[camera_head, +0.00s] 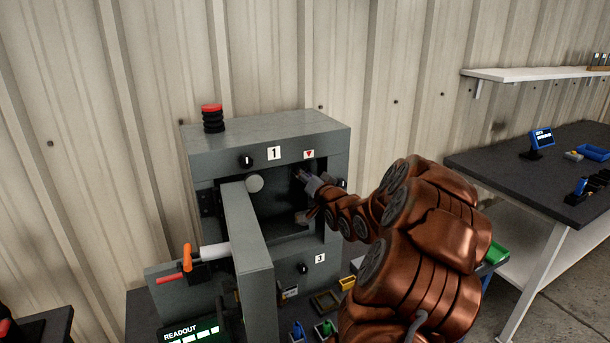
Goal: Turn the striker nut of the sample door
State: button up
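A grey enclosure (222,140) stands against the wall, with its grey sample door (247,245) swung open toward me on the left side of the opening. My copper arm reaches in from the right. My gripper (304,182) is at the right edge of the opening, below the red triangle label (309,154). I cannot make out the striker nut; it may be hidden behind the gripper or too small to tell. The gripper is small and dark here, so I cannot see whether its fingers are apart, or touching anything.
A white cylinder with an orange handle (187,257) sticks out left of the door. Black knobs sit by label 1 (274,153) and label 3 (320,258). A readout screen (190,333) and small bins (347,283) are below. A dark workbench (530,165) stands at right.

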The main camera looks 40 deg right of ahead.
grip_shut()
dwell(0.3)
jog(key=shift+f+n+b, duration=0.2)
jog(key=shift+n+b, duration=0.2)
jog(key=shift+b, duration=0.35)
jog(key=shift+r, duration=0.15)
grip_release()
jog(key=shift+s, duration=0.1)
jog(key=v, duration=1.1)
jog(key=shift+s+a+n, duration=0.2)
jog(key=shift+s+n, duration=0.1)
jog(key=shift+s, duration=0.05)
